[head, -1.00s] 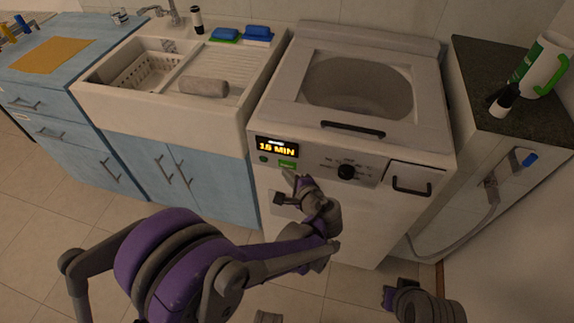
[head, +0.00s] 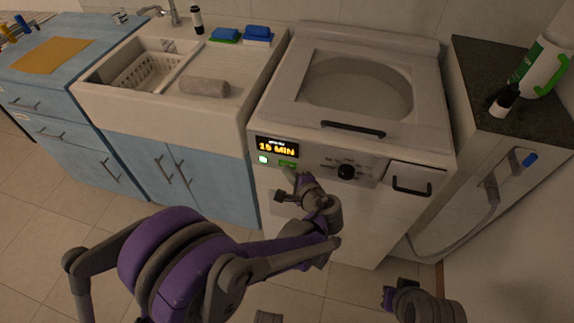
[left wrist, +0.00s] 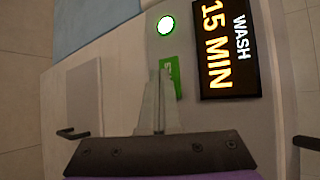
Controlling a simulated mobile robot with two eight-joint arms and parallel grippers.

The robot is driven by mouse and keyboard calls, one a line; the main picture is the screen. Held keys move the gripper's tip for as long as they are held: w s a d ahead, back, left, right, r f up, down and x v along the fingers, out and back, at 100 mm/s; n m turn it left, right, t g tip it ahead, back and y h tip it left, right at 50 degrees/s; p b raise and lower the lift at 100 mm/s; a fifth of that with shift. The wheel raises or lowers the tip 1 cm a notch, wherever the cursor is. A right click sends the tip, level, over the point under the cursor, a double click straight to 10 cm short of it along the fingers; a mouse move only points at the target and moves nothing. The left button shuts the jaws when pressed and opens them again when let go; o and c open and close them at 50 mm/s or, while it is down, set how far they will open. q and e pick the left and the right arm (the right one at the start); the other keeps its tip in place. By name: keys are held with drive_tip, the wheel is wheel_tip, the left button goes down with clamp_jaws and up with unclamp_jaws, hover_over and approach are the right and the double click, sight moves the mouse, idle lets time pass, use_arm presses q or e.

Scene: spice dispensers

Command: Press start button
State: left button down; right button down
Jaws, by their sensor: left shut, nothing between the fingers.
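The washing machine (head: 350,120) has a display (head: 277,147) with yellow digits; in the left wrist view the display (left wrist: 228,45) reads WASH 15 MIN. The green start button (head: 288,164) sits below the display, and also shows in the left wrist view (left wrist: 174,74). A round indicator (head: 263,159) left of the button is lit; it glows white-green in the left wrist view (left wrist: 166,25). My left gripper (head: 299,178) is shut and empty, its tips just below the button. In the left wrist view the fingertips (left wrist: 158,76) overlap the button's edge; I cannot tell whether they touch.
A sink (head: 110,99) stands to the left, a dark counter (head: 480,75) to the right. Part of my right arm (head: 430,303) shows at the bottom, its fingers unclear.

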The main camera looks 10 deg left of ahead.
use_arm(q)
drive_tip(key=shift+s, duration=0.85)
drive_tip(key=s, duration=0.5)
drive_tip(key=shift+a, duration=0.1)
drive_tip(key=shift+a, duration=0.1)
idle(0.9)
